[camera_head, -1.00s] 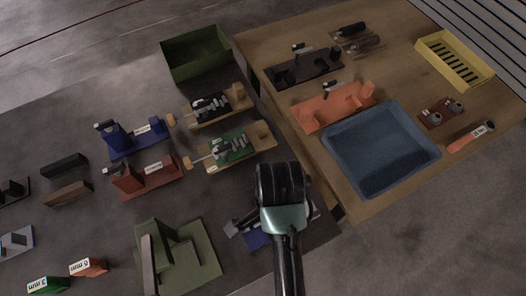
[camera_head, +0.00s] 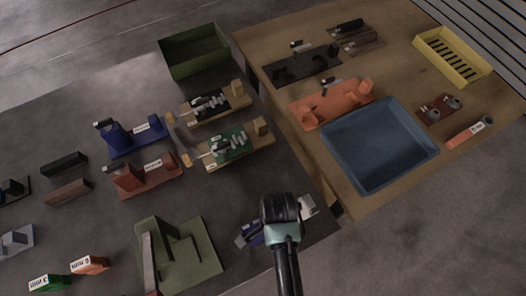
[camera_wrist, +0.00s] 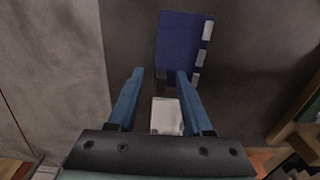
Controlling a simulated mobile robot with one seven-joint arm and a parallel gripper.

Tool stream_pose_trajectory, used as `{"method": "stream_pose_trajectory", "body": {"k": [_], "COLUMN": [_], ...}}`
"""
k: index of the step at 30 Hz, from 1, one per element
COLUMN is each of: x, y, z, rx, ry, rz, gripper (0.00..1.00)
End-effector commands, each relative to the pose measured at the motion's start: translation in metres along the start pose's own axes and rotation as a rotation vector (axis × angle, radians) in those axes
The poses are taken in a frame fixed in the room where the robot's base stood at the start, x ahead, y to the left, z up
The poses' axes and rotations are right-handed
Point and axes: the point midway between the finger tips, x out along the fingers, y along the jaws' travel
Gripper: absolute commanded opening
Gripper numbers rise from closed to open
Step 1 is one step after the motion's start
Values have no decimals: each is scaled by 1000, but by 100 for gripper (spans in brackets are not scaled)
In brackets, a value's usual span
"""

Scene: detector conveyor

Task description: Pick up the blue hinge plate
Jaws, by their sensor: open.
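The blue hinge plate (camera_wrist: 182,42) lies flat on the dark table, beyond my fingertips in the wrist view. A strip of light and dark segments runs along its right edge. In the head view part of the plate shows as a blue patch (camera_head: 254,238) at the lower left of my gripper (camera_head: 280,210), which hides the rest. In the wrist view my gripper (camera_wrist: 160,73) is open, its two blue fingers apart and nothing gripped. A small white block (camera_wrist: 167,116) shows between the fingers, nearer the palm; whether it joins the plate I cannot tell.
An olive fixture (camera_head: 205,262) stands left of my gripper. Green (camera_head: 235,147) and red (camera_head: 150,178) fixtures stand farther up the table. A wooden table with a blue tray (camera_head: 382,150) is at the right, beyond the dark table's edge.

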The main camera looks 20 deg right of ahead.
Motion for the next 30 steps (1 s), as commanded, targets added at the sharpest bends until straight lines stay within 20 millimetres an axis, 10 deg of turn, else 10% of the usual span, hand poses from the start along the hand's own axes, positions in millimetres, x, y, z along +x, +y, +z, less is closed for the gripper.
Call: {"method": "stream_pose_trajectory", "body": {"k": [7, 15, 30], "x": [2, 1, 1], "y": [0, -1, -1], "z": [0, 0, 0], "rx": [0, 0, 0], "ry": [1, 1, 1], "rz": [-1, -1, -1], "gripper": [48, 0, 0]}}
